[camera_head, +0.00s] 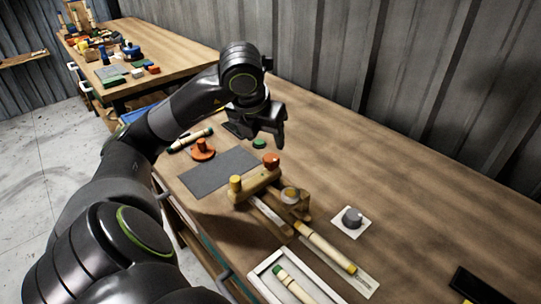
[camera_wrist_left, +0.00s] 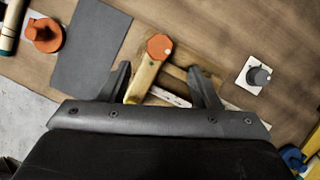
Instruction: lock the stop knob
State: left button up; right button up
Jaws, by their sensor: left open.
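The wooden bending jig (camera_head: 258,184) stands on the bench, with an orange-red knob (camera_head: 271,160) at its far end, a yellow knob (camera_head: 236,183) and a round pale-and-yellow piece (camera_head: 289,195). I cannot tell for certain which knob is the stop knob. My left gripper (camera_head: 265,136) hangs above and beyond the jig, empty. In the left wrist view its open fingers (camera_wrist_left: 158,72) appear either side of the jig's wooden bar, with the octagonal orange knob (camera_wrist_left: 159,46) just past the tips. No contact shows. My right gripper is not in view.
A grey knob on a white plate (camera_head: 352,217) sits right of the jig. A white tray (camera_head: 262,276) is in front. The bench's right side is mostly clear.

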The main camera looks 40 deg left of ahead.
aim_at(271, 158)
pick_arm(q)
jog(key=b+x, duration=0.3)
jog(key=x, duration=0.3)
jog(key=shift+w+f, duration=0.1)
jog(key=shift+f, duration=0.3)
jog(key=shift+b+x, duration=0.7)
jog(key=shift+x, duration=0.1)
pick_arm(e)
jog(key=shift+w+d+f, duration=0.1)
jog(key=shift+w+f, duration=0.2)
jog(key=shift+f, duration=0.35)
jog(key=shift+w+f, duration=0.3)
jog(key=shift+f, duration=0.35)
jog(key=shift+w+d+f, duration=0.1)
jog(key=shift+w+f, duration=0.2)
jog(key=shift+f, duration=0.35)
pick_arm(q)
jog(key=c, duration=1)
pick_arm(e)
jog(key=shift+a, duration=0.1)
